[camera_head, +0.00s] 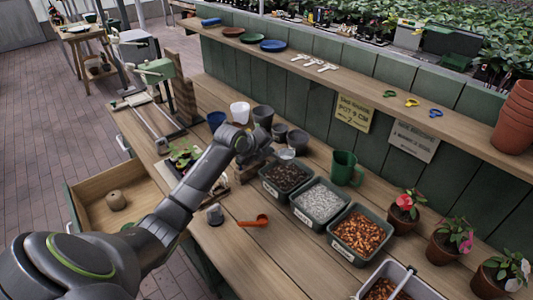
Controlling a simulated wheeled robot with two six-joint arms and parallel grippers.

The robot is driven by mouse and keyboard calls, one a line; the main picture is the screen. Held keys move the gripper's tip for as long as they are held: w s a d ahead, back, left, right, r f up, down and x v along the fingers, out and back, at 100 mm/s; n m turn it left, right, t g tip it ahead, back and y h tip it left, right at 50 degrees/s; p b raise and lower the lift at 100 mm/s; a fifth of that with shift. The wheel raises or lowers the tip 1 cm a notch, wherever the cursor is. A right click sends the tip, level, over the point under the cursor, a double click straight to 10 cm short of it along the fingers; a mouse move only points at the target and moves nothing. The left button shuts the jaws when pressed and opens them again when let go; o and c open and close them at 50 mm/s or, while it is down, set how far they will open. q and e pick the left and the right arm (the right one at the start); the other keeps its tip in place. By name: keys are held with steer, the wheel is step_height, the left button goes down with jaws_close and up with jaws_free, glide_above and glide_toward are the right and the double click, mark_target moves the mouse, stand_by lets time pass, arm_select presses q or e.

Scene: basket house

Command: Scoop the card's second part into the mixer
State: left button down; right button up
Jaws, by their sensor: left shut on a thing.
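My left gripper (262,158) reaches over the bench beside the black tubs. It is shut on what looks like a small pale grey scoop (286,153); the grip itself is mostly hidden by my wrist. Three tubs stand in a row: dark brown mix (286,174), white grains (318,202) and orange-brown chips (360,232). A pale bin (434,294) with a bar across it holds brown chips at the bottom edge; I cannot tell if it is the mixer. A yellow card (354,113) and a grey card (413,140) hang on the green boards, too small to read. My right gripper is not in view.
An orange scoop (253,221) and a small grey object (214,214) lie on the front of the bench. A green mug (344,167) and potted flowers (406,206) stand behind the tubs. An open drawer (85,196) juts out left.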

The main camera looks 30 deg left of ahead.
mark_target(266, 179)
arm_select(q)
step_height(266, 179, down, 11)
steer(key=b, duration=0.8)
steer(key=shift+r, duration=0.2)
steer(key=shift+s+f, duration=0.15)
steer(key=shift+f, duration=0.15)
steer(key=shift+s+d+f+b, duration=0.1)
steer(key=shift+s+f+b, duration=0.15)
steer(key=shift+f+b, duration=0.1)
steer(key=shift+r, duration=0.1)
steer(key=shift+w+r+p, duration=0.35)
steer(key=shift+r+p, duration=0.5)
steer(key=shift+p, duration=0.25)
steer(key=r+p, duration=0.6)
steer(key=r, duration=0.1)
steer(key=r+p, duration=0.2)
steer(key=r, duration=0.2)
steer(key=shift+w+r+p, duration=0.25)
steer(key=shift+w+p, duration=0.1)
steer(key=shift+p, duration=0.05)
